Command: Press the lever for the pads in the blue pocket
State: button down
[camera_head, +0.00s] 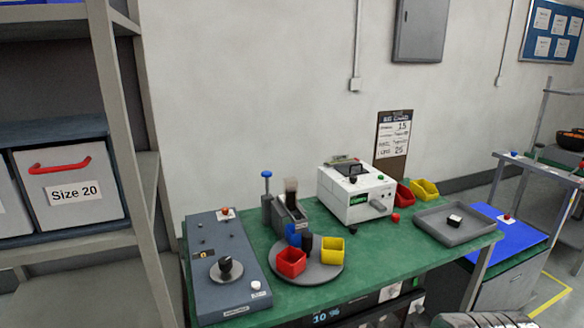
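A round grey turntable (318,277) on the green bench carries a red pocket (291,262), a yellow pocket (332,251) and a blue pocket (293,234). A black upright piece (307,243) stands between them. The blue pocket is at the back, close in front of a grey dispenser (289,211) with a clear-brown top, and is partly hidden. A lever or plunger with a blue knob (266,174) stands upright at the dispenser's left. Any pads inside the pockets are too small to tell. My gripper is not in view.
A grey-blue control box (218,255) with a black knob (226,268) lies on the bench's left. A white tester (355,194) stands behind right. A grey tray (447,232) holds a small block. A metal shelf (125,130) borders the left. Bare green bench shows at the front.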

aim_at(265, 174)
jog(key=z, duration=0.25)
jog(key=i, duration=1)
jog(key=u, duration=0.2)
